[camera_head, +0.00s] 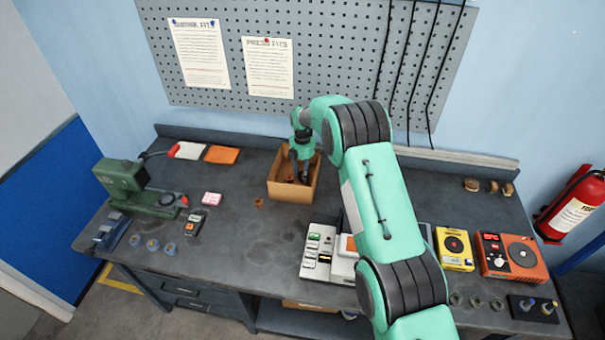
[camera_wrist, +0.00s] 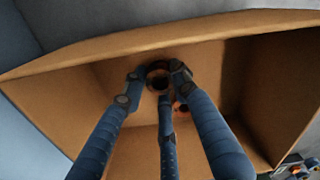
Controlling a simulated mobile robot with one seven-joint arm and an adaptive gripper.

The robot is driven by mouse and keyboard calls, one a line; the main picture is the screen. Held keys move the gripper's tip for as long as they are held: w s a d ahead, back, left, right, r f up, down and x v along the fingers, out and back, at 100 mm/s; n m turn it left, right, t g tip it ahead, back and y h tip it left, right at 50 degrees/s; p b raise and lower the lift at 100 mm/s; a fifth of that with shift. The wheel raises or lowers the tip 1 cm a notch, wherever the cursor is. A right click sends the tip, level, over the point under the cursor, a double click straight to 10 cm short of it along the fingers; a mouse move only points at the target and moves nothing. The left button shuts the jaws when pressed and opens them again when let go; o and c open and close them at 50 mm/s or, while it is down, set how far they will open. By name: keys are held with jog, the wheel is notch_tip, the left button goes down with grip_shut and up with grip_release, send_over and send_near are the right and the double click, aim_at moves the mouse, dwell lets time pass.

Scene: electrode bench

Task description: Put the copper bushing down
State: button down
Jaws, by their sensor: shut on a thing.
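My gripper (camera_wrist: 158,82) reaches down into an open cardboard box (camera_wrist: 120,42), its fingers closed around a dark brown ring, the copper bushing (camera_wrist: 157,68). The bushing sits between the fingertips, inside the box walls. I cannot tell whether it touches the floor of the box. In the head view my gripper (camera_head: 303,177) is inside the box (camera_head: 292,192), at the back middle of the bench, and the bushing is hidden there. A small orange-rimmed round piece (camera_wrist: 180,106) shows beside the fingers in the wrist view.
A small copper-brown ring (camera_head: 259,202) lies on the bench left of the box. A green press (camera_head: 125,180) stands at the left. Grey, yellow (camera_head: 454,248) and orange (camera_head: 508,256) devices stand at the right.

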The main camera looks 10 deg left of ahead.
aim_at(302, 174)
jog(key=shift+f, duration=0.1)
jog(key=c, duration=1.4)
grip_release()
jog(key=shift+o, duration=0.2)
notch_tip(302, 174, up, 12)
jog(key=shift+r, duration=0.2)
